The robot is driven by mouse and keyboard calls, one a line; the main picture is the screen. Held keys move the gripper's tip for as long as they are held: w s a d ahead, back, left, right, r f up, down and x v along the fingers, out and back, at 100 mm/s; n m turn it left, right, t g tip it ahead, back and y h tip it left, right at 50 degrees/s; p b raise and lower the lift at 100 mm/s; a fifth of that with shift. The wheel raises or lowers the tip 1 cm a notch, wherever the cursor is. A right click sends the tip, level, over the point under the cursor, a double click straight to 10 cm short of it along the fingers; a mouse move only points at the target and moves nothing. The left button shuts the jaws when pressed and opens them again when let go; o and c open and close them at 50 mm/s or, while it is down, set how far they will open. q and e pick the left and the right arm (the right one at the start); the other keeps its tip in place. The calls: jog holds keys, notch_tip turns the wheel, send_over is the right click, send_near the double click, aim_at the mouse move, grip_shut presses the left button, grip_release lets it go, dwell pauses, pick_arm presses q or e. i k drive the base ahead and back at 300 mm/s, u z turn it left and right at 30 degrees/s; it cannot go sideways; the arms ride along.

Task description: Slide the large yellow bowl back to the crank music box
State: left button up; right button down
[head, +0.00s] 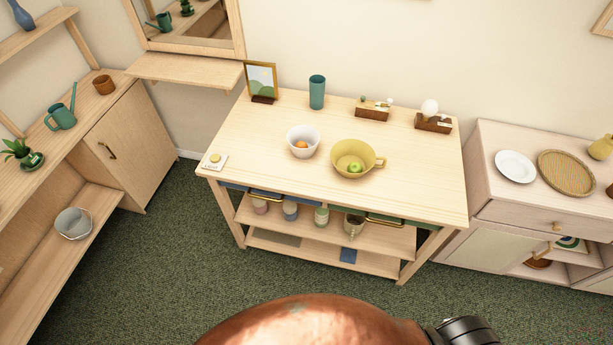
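The large yellow bowl (341,165) stands upright on the light wooden table (262,135), right of its middle, with a side handle pointing right and a green apple (355,168) inside. Behind it, near the table's back edge, is a small brown wooden box (371,114) with a green and a white knob-like part. To its right is another brown box (432,126) with a white ball on top. Which of the two is the crank music box I cannot tell for sure. The bowl is apart from both, with bare tabletop between. Neither gripper shows.
A white bowl (300,134) with an orange fruit stands just left of the yellow bowl. A teal cup (317,92) and a picture frame (261,80) stand at the back; a small white card (214,161) lies front left. The tabletop's front right is clear.

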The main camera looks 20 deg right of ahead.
aim_at(344, 152)
jog(key=u, duration=1.45)
jog(key=i, duration=1.7)
jog(key=z, duration=3.15)
